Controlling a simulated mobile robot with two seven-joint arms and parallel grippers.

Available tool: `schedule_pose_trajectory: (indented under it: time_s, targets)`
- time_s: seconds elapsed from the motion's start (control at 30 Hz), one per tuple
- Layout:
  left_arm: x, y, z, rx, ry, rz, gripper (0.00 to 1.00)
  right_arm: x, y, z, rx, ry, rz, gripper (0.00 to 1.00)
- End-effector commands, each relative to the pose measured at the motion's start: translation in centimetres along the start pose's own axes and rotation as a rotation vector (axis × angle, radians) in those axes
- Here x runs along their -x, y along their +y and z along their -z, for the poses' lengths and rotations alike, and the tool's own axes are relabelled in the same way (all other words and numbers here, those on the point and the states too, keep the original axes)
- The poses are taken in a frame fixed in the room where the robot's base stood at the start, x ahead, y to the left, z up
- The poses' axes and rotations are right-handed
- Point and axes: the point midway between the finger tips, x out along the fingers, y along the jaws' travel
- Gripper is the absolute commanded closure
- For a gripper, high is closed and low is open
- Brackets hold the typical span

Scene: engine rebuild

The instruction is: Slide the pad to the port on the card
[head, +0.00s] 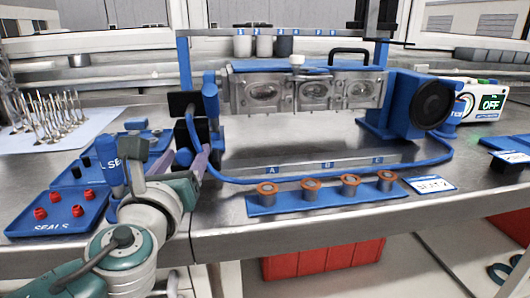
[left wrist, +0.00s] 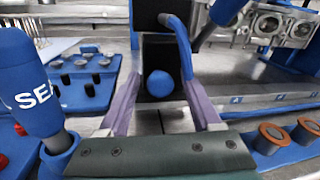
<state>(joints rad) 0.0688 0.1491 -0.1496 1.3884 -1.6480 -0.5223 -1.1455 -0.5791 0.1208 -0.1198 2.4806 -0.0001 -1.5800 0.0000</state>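A black pad (left wrist: 157,55) with a round blue knob (left wrist: 159,83) stands upright straight ahead in the left wrist view. In the head view the knob (head: 184,157) is left of the engine block (head: 310,92), whose face shows several ports. My left gripper (head: 182,154) is open, its purple fingers on either side of the knob with gaps showing in the left wrist view (left wrist: 162,88). Contact is not visible. A small white card (head: 430,184) with blue print lies at the right of the bench; its text is too small to read surely. My right gripper is not in view.
A blue hose (head: 300,172) runs along the bench towards a tester (head: 480,98) reading OFF. A blue strip with several copper-coloured rings (head: 257,204) lies in front of the block. Blue seal trays (head: 55,222) and a blue bottle (left wrist: 27,85) are at left.

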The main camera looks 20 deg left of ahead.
Motion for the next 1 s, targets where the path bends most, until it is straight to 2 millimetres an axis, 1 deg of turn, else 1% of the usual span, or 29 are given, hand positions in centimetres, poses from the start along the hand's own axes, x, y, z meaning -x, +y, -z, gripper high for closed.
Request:
schedule_pose_trajectory:
  time_s: [0.03, 0.07, 0.5, 0.57, 1.0]
  targets:
    - [0.01, 0.01, 0.0, 0.0, 0.0, 0.0, 0.41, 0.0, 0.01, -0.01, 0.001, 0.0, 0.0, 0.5]
    - [0.02, 0.01, 0.0, 0.0, 0.0, 0.0, 0.44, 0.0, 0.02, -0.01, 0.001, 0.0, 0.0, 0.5]
    - [0.05, -0.2, -0.03, 0.001, 0.0, 0.005, 0.94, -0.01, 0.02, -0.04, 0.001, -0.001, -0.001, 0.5]
    - [0.06, -0.22, -0.04, 0.001, 0.0, 0.005, 1.0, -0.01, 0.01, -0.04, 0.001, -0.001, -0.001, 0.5]
    - [0.06, -0.39, -0.09, 0.003, -0.001, 0.01, 1.0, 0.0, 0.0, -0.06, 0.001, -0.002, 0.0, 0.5]
